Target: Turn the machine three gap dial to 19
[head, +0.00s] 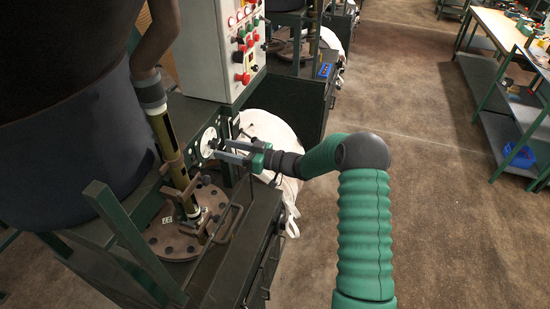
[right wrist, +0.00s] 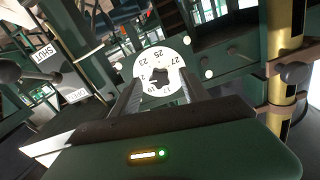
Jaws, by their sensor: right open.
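The gap dial (head: 208,141) is a white round plate on the green machine front, left of my right gripper in the head view. My left gripper is not in view.
A control box (head: 215,50) with coloured buttons stands above the dial. A round perforated plate (head: 185,225) and a brass-coloured column (head: 170,150) are at the left. A white bag (head: 268,130) lies behind my gripper. A workbench (head: 500,30) stands far right, with open floor between.

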